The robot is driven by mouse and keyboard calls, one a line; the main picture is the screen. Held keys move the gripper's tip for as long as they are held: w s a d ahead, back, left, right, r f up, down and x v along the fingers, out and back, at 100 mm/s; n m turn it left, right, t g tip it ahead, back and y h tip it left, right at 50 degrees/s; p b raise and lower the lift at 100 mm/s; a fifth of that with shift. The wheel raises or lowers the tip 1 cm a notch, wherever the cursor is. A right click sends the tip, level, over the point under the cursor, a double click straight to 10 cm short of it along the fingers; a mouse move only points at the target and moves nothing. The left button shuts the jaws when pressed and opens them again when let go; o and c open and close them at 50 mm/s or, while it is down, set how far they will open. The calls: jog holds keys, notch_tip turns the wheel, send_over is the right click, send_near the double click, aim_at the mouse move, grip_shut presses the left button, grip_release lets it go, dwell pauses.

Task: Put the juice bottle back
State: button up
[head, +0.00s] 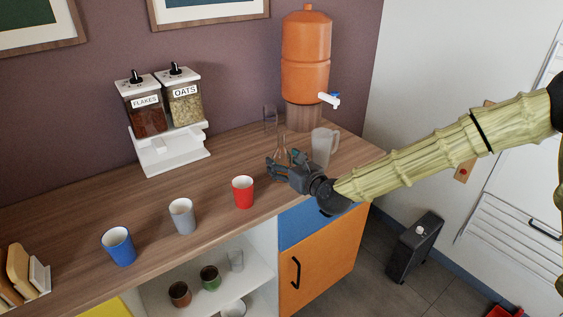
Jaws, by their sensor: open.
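A clear glass bottle with a narrow neck (282,147) stands upright on the wooden counter, below and left of the orange dispenser. It is the only bottle-like thing I can make out, and I cannot tell if it holds juice. My gripper (279,166) is open, low over the counter at the bottle, with its fingers pointing left. The gripper hides the bottle's lower part. I cannot tell whether the fingers are around it or just in front of it.
A clear pitcher (324,146) stands right of my gripper, and a tall clear glass (270,119) behind it. An orange dispenser (305,55) stands at the back. Red (243,192), grey (181,216) and blue (118,246) cups line the counter's front. A cereal dispenser (172,155) stands behind them.

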jog(key=b+v, duration=0.1)
jog(key=v, duration=0.9)
jog(key=shift+s, duration=0.2)
jog(key=shift+d, duration=0.15)
jog(key=s+f+n+g+h, duration=0.1)
jog(key=s+f+n+g, duration=0.2)
jog(key=s+f+n, duration=0.5)
jog(key=s+f+n+g+h, duration=0.15)
jog(key=s+f, duration=0.25)
jog(key=f, duration=0.8)
jog(key=s+f+n+g+h, duration=0.1)
jog(key=s+f+n+g, duration=0.25)
jog(key=s+f, duration=0.5)
jog(key=s+d+f+n+g+h, duration=0.2)
jog(key=s+d+f+n+g, duration=0.1)
jog(key=s+d+f+n, duration=0.4)
jog(key=s+d+f+n+g+h, duration=0.2)
jog(key=s+d+f+n, duration=0.5)
jog(key=s, duration=0.7)
jog(key=shift+d+n+g+h, duration=0.4)
jog(key=shift+d+n+h, duration=0.15)
jog(key=shift+d+n, duration=0.55)
